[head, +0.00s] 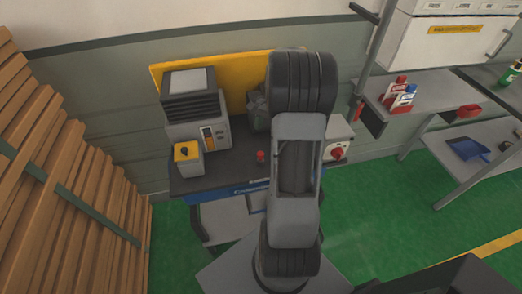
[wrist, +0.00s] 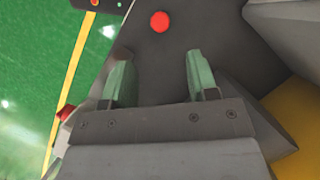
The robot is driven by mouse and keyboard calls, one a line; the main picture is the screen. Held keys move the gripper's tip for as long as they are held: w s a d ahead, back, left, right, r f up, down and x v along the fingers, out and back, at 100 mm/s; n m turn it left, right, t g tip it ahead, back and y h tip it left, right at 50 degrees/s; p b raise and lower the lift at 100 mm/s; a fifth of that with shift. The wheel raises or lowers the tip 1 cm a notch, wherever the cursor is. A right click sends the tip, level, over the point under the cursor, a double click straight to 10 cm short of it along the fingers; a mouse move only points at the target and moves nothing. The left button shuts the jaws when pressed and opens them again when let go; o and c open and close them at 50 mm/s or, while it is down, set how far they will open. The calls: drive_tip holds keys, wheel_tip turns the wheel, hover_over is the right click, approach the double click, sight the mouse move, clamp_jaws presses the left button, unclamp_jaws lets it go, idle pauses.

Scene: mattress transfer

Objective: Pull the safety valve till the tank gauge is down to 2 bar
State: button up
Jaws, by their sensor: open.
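No gauge face or reading can be made out in either view, and I cannot tell which part is the safety valve. In the wrist view my gripper (wrist: 157,75) is open, its two pale green fingers apart with nothing between them. A round red knob (wrist: 160,21) lies on a dark grey surface beyond the fingertips, apart from them. In the head view a small red-topped part (head: 261,156) stands on the dark bench (head: 235,168), left of my arm. My arm covers the middle of the bench and hides my gripper.
A grey machine (head: 190,105) and a yellow-topped box with a black knob (head: 187,153) stand on the bench's left. A white box with a red dial (head: 337,153) is partly hidden at right. Wooden slats (head: 60,170) line the left; shelves (head: 430,90) stand right.

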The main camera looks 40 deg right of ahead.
sight(261, 153)
drive_tip(key=x, duration=0.9)
drive_tip(key=shift+f+p, duration=0.25)
drive_tip(key=shift+p, duration=0.1)
clamp_jaws()
